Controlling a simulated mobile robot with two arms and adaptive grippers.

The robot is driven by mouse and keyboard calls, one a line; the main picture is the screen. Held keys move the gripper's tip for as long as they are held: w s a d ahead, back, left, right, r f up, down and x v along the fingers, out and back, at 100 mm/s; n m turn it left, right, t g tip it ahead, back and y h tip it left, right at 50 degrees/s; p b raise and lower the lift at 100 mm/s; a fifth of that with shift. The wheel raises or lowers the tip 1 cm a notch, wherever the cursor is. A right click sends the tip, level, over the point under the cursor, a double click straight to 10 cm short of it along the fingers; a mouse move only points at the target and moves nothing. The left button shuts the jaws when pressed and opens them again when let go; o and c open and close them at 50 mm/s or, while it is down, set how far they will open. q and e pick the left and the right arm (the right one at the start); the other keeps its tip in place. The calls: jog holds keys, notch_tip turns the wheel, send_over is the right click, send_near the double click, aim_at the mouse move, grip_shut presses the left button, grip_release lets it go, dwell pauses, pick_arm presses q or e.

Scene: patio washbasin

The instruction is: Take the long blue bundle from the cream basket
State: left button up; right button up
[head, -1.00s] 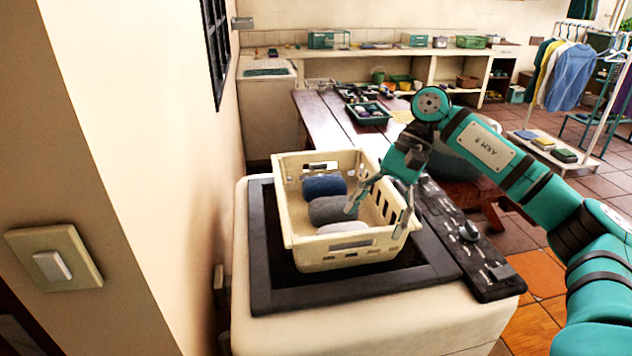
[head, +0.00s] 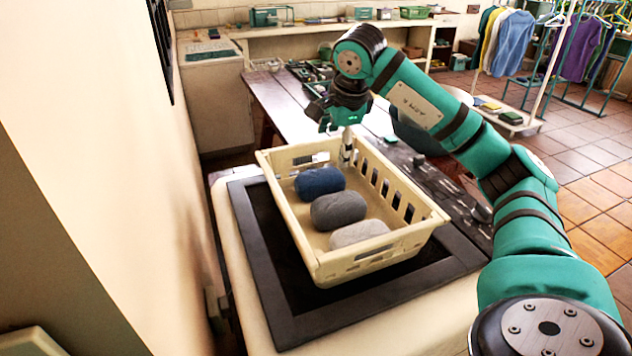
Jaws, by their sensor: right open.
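The cream basket (head: 335,270) is a slotted open crate in the middle of the head view. Inside it lie three rolled bundles in a row. The blue bundle (head: 319,182) is at the far end, a grey bundle (head: 338,210) is in the middle and a pale bundle (head: 359,233) is nearest. My right gripper (head: 339,148) is open above the basket's far right corner, with fingers pointing down. One pale finger shows in front of the far wall; the other is partly hidden. It looks apart from the blue bundle, just beyond and right of it. My left gripper is out of view.
The basket stands in a dark frame (head: 300,325) on a pale top, with the wall (head: 90,150) close on the left. A dark panel with fittings (head: 440,185) runs along its right side. Behind is a wooden table (head: 290,105) with trays.

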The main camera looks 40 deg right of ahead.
jog(key=p, duration=0.1)
send_over(328, 175)
jog(key=s+a, duration=0.2)
notch_tip(328, 175, down, 6)
jog(key=shift+d+x, duration=0.15)
jog(key=shift+x, duration=0.45)
jog(key=shift+d+x, duration=0.15)
jog(key=shift+x, duration=0.4)
jog(key=shift+f+p, duration=0.2)
jog(key=shift+p, duration=0.15)
jog(key=p+x, duration=0.1)
jog(key=x, duration=0.1)
jog(key=p+x, duration=0.1)
jog(key=x, duration=0.1)
jog(key=shift+d+f, duration=0.2)
jog(key=shift+d, duration=0.05)
jog(key=shift+f, duration=0.3)
jog(key=c, duration=1.2)
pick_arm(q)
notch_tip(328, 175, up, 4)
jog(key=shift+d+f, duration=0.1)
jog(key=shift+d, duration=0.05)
pick_arm(e)
jog(key=shift+r, duration=0.1)
jog(key=shift+c, duration=0.4)
